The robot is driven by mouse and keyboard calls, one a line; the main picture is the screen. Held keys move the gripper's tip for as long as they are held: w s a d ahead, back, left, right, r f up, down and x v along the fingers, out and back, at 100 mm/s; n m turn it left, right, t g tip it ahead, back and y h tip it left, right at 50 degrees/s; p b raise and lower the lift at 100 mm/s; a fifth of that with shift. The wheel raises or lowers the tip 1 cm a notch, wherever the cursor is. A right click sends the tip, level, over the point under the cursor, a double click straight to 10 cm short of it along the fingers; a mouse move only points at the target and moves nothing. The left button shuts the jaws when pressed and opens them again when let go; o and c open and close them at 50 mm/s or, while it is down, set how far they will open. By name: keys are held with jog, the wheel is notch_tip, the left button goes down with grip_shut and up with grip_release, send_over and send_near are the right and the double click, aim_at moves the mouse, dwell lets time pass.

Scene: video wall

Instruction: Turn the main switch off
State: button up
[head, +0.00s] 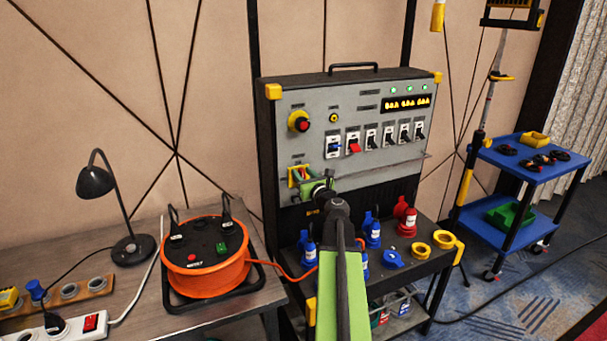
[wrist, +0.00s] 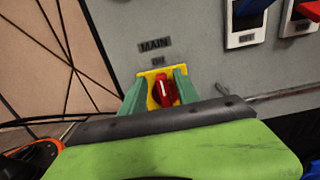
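The main switch is a red rotary knob (wrist: 164,92) on a yellow plate, under a "MAIN" label with a smaller label, seemingly "ON", just above the plate. The knob's white mark stands close to upright. In the wrist view my gripper (wrist: 158,88) has its two green fingers apart, one on each side of the knob. The right finger is close to the knob; I cannot tell whether it touches. In the head view my gripper (head: 311,183) is at the panel's lower left, hiding the knob; part of the yellow plate (head: 292,177) shows.
The grey panel (head: 300,112) carries a row of switches (head: 388,138), a red button on yellow (head: 299,122) and a lit display (head: 407,103). Blue and red plugs stand on the ledge below. An orange cable reel (head: 205,265) sits on the table at left.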

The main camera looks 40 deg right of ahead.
jog(key=shift+c, duration=0.5)
jog(key=shift+d, duration=0.1)
grip_shut()
jog(key=shift+s+d, duration=0.1)
jog(key=shift+d, duration=0.1)
jog(key=shift+a+n, duration=0.3)
jog(key=shift+n, duration=0.2)
jog(key=shift+w+a+f+n+b, duration=0.2)
jog(key=shift+a+f+n+b, duration=0.3)
jog(key=shift+n, duration=2.3)
jog(key=shift+w+a+f+n+b, duration=0.2)
jog(key=shift+a+f+n+b, duration=0.3)
jog(key=shift+n, duration=2.3)
jog(key=shift+w+a+f+n+b, duration=0.3)
jog(key=shift+f+n+b, duration=0.35)
jog(key=shift+n, duration=2.15)
jog(key=shift+s, duration=0.1)
